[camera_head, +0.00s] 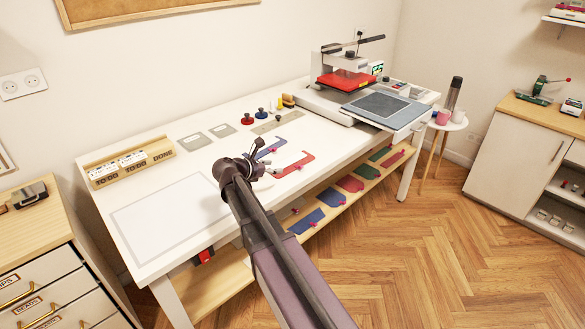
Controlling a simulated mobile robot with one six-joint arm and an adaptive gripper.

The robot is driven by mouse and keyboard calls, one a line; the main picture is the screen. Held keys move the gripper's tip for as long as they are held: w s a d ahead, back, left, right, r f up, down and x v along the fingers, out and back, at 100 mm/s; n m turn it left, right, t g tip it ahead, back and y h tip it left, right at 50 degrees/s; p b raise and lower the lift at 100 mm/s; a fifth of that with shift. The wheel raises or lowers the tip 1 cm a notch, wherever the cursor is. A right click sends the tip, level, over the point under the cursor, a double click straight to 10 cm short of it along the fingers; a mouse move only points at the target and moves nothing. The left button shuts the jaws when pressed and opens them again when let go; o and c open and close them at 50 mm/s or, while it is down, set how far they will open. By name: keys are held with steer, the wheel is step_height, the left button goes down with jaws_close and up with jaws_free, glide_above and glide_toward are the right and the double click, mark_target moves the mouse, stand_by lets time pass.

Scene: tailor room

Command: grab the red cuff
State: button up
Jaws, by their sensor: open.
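A flat red piece (298,162), which looks like the red cuff, lies on the white worktable (188,222). My gripper (264,158) is open beside the left end of the red piece, over the table, and partly hides the blue piece. I cannot tell how high it is or whether it touches the red piece. Nothing is seen held in it.
A heat press (347,80) with a red plate stands at the table's right end. Several coloured pieces lie on the wooden shelf below (232,279). A labelled wooden rack (128,163) and small red, blue and yellow items stand at the back. The table's front left is clear.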

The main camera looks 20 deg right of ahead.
steer(key=shift+w, duration=0.1)
stand_by(0.3)
steer(key=b, duration=0.3)
glide_toward(300, 165)
steer(key=x, duration=0.4)
steer(key=shift+w, duration=0.2)
steer(key=shift+w+d+f, duration=0.15)
steer(key=shift+d, duration=0.35)
steer(key=b+x, duration=0.2)
steer(key=x, duration=0.2)
steer(key=shift+f, duration=0.2)
steer(key=shift+w+d+f, duration=0.1)
steer(key=shift+d, duration=0.45)
steer(key=shift+c, duration=0.2)
